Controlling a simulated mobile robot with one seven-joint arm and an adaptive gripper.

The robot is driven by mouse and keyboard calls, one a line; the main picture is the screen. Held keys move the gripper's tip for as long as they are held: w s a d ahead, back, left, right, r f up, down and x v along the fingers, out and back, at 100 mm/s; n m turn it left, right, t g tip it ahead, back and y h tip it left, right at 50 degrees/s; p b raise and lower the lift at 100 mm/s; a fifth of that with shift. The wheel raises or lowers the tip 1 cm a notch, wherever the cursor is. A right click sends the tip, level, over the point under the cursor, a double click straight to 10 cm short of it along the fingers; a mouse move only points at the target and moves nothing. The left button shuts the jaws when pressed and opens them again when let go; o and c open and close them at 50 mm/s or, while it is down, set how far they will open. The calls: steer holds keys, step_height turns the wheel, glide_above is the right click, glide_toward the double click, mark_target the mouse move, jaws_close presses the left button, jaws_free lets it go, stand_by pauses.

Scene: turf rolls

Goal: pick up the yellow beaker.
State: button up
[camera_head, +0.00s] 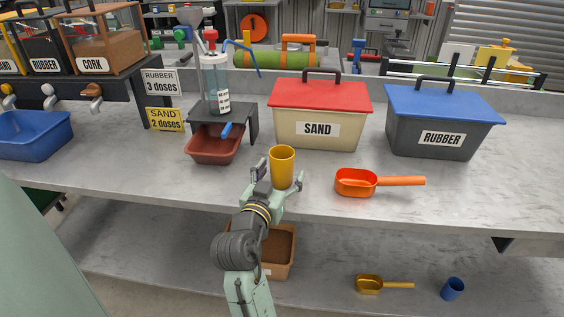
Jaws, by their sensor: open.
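The yellow beaker (282,168) stands upright on the grey workbench, in front of the sand box. My gripper (278,179) is open, with one finger to the left of the beaker and the other to its right and nearer the bench edge. The fingers appear to be around or just in front of the beaker's lower part. I cannot tell whether either finger touches it. The beaker's inside is mostly hidden.
An orange scoop (357,182) lies right of the beaker. A red tray (214,146) under a dispenser stands to the left. Behind are the red-lidded sand box (290,125) and blue-lidded rubber box (405,135). A lower shelf holds a yellow scoop (370,284) and blue cup (453,289).

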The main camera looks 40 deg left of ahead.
steer(key=shift+w+a, duration=0.25)
steer(key=shift+w, duration=0.4)
steer(key=shift+c, duration=0.3)
steer(key=c, duration=1.3)
